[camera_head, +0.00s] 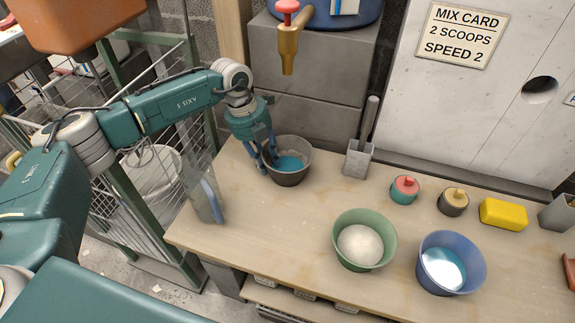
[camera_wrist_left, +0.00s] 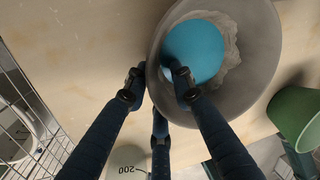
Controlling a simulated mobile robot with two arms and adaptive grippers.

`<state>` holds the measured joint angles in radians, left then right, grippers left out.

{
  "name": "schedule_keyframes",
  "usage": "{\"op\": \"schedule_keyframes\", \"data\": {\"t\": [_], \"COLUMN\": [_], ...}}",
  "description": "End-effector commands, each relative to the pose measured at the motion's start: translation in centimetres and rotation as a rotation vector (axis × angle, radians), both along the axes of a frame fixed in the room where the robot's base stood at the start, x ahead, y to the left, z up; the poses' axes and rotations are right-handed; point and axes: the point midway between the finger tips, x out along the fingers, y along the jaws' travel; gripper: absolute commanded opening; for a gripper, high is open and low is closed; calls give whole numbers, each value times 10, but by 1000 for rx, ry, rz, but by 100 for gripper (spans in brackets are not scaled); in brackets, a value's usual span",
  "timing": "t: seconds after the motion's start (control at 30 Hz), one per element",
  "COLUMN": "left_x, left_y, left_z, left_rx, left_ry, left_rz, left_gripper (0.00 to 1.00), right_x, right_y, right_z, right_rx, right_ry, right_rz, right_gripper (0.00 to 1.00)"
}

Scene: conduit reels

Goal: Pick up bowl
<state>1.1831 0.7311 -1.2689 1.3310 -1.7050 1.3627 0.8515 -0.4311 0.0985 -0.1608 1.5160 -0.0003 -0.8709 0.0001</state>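A grey bowl (camera_head: 293,176) with blue liquid stands on the bench at the left. My left gripper (camera_head: 266,158) is at its left rim. In the left wrist view the grey bowl (camera_wrist_left: 262,75) fills the upper middle, with pale residue beside the blue. There my left gripper (camera_wrist_left: 160,82) straddles the rim, one finger inside the bowl and the others outside. The fingers look apart, with no firm grip visible. A green bowl (camera_head: 338,243) with white powder and a blue bowl (camera_head: 466,281) with pale blue liquid stand further right. My right gripper is not in view.
A tap (camera_head: 287,45) hangs above the grey bowl. Two small pots (camera_head: 405,190) (camera_head: 453,201) and a yellow block (camera_head: 503,213) line the back.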

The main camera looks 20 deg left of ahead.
Motion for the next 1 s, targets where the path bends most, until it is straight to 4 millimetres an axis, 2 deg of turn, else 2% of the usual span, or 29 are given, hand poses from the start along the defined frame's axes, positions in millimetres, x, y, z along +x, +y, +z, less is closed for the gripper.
{"op": "schedule_keyframes", "data": {"t": [0.03,0.1,0.57,0.77,1.0], "left_x": [0,0,1,2,1], "left_y": [0,0,0,0,0], "left_z": [0,0,3,13,34], "left_rx": [0,0,-1,-3,-2], "left_ry": [0,0,-2,-5,-5], "left_rz": [0,0,0,0,0], "left_gripper": [9,0,0,0,0], "right_x": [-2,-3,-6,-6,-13], "right_y": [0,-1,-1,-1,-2], "right_z": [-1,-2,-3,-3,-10], "right_rx": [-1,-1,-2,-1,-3], "right_ry": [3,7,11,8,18], "right_rz": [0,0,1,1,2], "right_gripper": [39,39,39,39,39]}}
